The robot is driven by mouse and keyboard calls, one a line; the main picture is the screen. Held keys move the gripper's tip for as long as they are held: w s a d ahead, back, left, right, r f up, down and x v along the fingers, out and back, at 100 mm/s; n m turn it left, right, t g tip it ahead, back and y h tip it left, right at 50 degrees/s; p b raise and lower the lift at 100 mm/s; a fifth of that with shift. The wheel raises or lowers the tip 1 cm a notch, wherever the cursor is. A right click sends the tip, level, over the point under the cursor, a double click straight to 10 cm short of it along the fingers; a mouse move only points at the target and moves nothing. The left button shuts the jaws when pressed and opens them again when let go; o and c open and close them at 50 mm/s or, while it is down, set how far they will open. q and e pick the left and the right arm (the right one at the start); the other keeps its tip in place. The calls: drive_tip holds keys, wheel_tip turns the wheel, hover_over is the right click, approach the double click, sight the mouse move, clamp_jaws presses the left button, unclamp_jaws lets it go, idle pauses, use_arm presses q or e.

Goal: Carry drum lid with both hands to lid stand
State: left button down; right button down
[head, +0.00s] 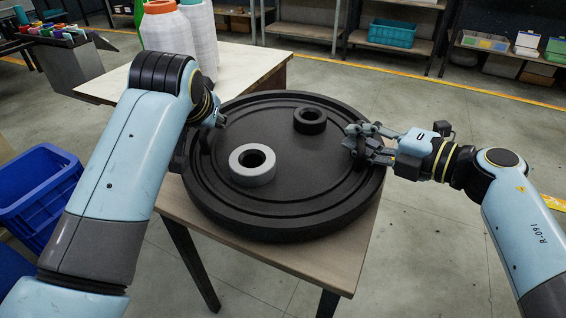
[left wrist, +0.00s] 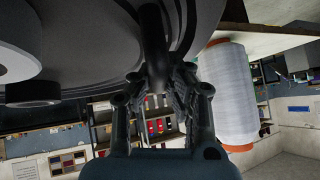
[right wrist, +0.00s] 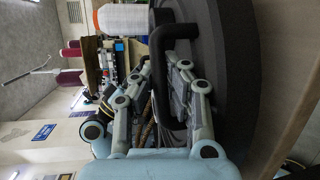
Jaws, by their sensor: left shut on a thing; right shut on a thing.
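The drum lid (head: 305,178) is a large black disc with raised rings and a bar handle at either side. A grey ring (head: 238,174) and a smaller black ring (head: 310,128) lie on it. My left gripper (left wrist: 158,76) is shut on one lid handle (left wrist: 152,40); in the head view its arm partly hides it. My right gripper (head: 360,145) is shut on the handle at the lid's right side; that handle (right wrist: 172,34) also shows in the right wrist view. The lid is over a wooden table (head: 345,262); I cannot tell whether it touches. No lid stand is identifiable.
A pale worktop (head: 112,84) with large thread spools (head: 168,35) stands behind at left. A blue crate (head: 45,190) is on the floor at left. Shelves with bins (head: 392,32) line the back. Floor right of the table is clear.

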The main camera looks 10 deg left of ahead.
use_arm(q)
drive_tip(key=shift+a+f, duration=0.15)
drive_tip(key=shift+f, duration=0.05)
use_arm(e)
drive_tip(key=shift+d+f, duration=0.1)
drive_tip(key=shift+f, duration=0.1)
use_arm(q)
drive_tip(key=c, duration=1.8)
unclamp_jaws()
drive_tip(key=shift+f, duration=0.2)
use_arm(e)
drive_tip(key=c, duration=1.9)
unclamp_jaws()
drive_tip(key=shift+f, duration=0.2)
use_arm(q)
drive_tip(key=o, duration=0.4)
use_arm(e)
drive_tip(key=o, duration=0.4)
use_arm(q)
drive_tip(key=shift+o, duration=0.2)
use_arm(e)
drive_tip(key=shift+o, duration=0.2)
use_arm(q)
drive_tip(key=shift+o, duration=0.5)
drive_tip(key=o, duration=0.7)
wheel_tip(320, 180, up, 10)
drive_tip(key=shift+r, duration=0.1)
drive_tip(key=shift+d, duration=0.2)
